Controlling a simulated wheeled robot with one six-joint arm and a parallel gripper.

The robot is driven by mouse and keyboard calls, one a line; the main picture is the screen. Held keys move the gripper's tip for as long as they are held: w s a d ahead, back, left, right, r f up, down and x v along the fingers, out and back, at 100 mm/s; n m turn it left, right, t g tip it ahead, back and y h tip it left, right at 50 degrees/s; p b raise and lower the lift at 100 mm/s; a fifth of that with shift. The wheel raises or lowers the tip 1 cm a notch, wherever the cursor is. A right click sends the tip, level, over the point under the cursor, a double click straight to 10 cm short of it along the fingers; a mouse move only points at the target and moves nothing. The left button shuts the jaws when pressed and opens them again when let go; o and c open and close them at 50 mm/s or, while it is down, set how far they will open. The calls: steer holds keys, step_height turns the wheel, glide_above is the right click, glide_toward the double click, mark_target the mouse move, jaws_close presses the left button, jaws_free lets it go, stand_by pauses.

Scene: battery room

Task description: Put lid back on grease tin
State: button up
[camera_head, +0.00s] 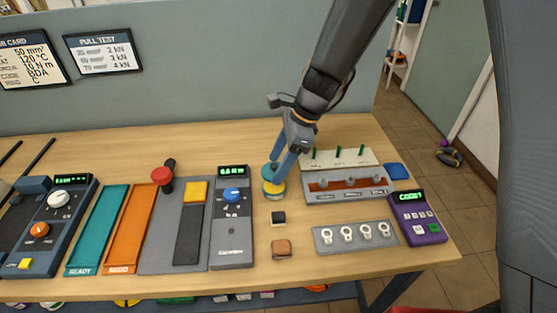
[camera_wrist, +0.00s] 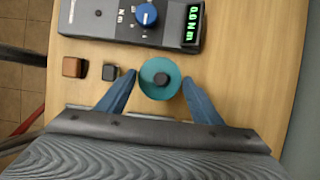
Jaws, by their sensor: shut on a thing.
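The lid (camera_wrist: 147,84) is a round teal disc with a dark knob, seen from above in the wrist view. My gripper (camera_wrist: 159,77) has its two blue fingers at opposite sides of the lid's rim and is shut on it. In the head view my gripper (camera_head: 275,166) reaches down from above, with the teal lid (camera_head: 267,170) between its fingers. The grease tin (camera_head: 273,185), yellowish with a blue band, stands upright on the table directly under the lid. I cannot tell whether the lid touches the tin. In the wrist view the lid hides the tin.
A grey meter with a blue knob (camera_head: 231,195) stands left of the tin. A black block (camera_head: 278,218) and a brown block (camera_head: 281,249) lie in front. A grey rack (camera_head: 346,193) and a purple device (camera_head: 417,218) are to the right.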

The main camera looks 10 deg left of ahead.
steer(key=shift+f+b, duration=1.65)
steer(key=shift+f, duration=0.7)
steer(key=shift+p, duration=0.5)
steer(key=shift+f+p, duration=0.15)
steer(key=shift+p, duration=0.15)
stand_by(1.1)
steer(key=o, duration=1.6)
steer(key=shift+c, duration=0.2)
steer(key=shift+r+p, duration=3.45)
steer(key=shift+r, duration=0.1)
